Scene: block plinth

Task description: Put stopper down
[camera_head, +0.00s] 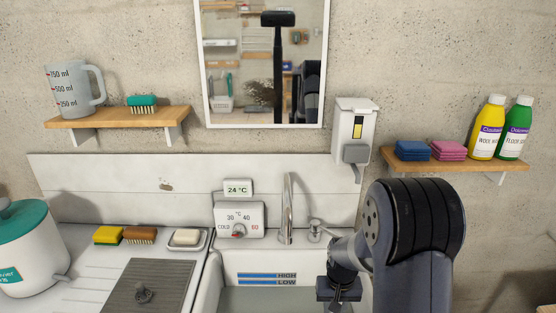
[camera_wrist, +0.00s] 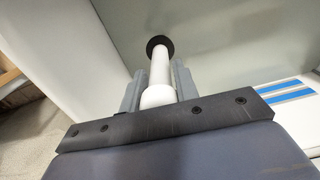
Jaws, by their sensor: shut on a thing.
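The stopper (camera_wrist: 159,66) is a white rod with a black round end, seen in the wrist view between the two grey fingers. My gripper (camera_wrist: 156,82) is shut on it, and the black end sticks out beyond the fingertips. In the head view my gripper (camera_head: 338,290) is over the right part of the sink (camera_head: 230,268), and the stopper is mostly hidden there. The sink wall carries blue HIGH and LOW strips (camera_head: 267,279), which also show in the wrist view (camera_wrist: 288,95). Whether the stopper's black end touches anything is unclear.
A tap (camera_head: 289,210) and a temperature dial (camera_head: 239,220) stand behind the sink.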

